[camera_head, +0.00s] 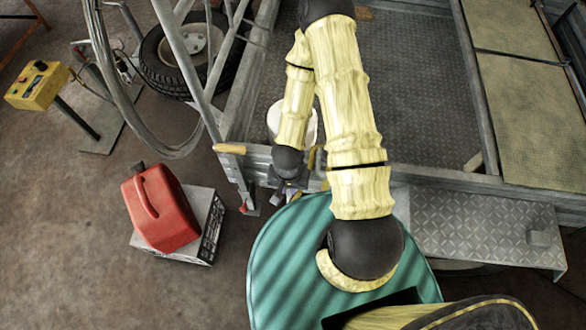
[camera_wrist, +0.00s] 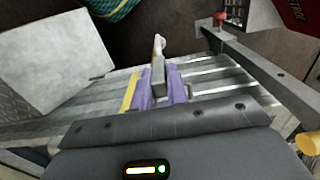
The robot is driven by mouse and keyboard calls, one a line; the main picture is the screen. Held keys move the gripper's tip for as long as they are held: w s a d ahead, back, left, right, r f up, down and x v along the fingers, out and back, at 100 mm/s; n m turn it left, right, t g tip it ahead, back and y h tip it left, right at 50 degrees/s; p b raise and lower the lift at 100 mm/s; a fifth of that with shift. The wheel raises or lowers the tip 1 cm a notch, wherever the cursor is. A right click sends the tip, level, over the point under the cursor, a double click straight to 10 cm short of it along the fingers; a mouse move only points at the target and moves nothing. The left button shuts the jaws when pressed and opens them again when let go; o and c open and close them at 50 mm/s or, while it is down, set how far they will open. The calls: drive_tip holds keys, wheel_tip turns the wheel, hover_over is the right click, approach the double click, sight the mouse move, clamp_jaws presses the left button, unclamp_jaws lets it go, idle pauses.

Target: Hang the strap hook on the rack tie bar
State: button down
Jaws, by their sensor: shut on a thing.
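My gripper (camera_head: 290,188) is at the rack's front edge in the head view, low beside the grey upright. In the wrist view my gripper (camera_wrist: 161,88) has purple fingers shut on a small grey hook (camera_wrist: 158,62), whose pale tip points up the picture, away from the palm. A yellow strip beside the left finger may be strap. The hook is over or close to ribbed grey metal; contact cannot be told. A grey bar (camera_wrist: 262,72) with a red knob runs along the right of the wrist view; I cannot tell whether it is the tie bar.
A red fuel can (camera_head: 160,207) stands on a grey box at left. A green striped round surface (camera_head: 285,265) is below the arm. A tyre (camera_head: 165,60) and a yellow control box (camera_head: 38,86) are at upper left. Floor between is clear.

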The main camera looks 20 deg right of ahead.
drive_tip(key=w+d+p, duration=0.1)
drive_tip(key=w+d, duration=0.1)
drive_tip(key=w, duration=0.3)
drive_tip(key=shift+w+d+p, duration=0.35)
drive_tip(key=shift+p, duration=0.05)
drive_tip(key=shift+w+d+f+p, duration=0.2)
drive_tip(key=shift+w+f+p, duration=0.2)
drive_tip(key=shift+f, duration=0.25)
drive_tip(key=shift+w+d+f+p, duration=0.2)
drive_tip(key=shift+w+f+p, duration=0.15)
drive_tip(key=shift+f, duration=0.55)
drive_tip(key=shift+f, duration=0.2)
drive_tip(key=c, duration=1.4)
unclamp_jaws()
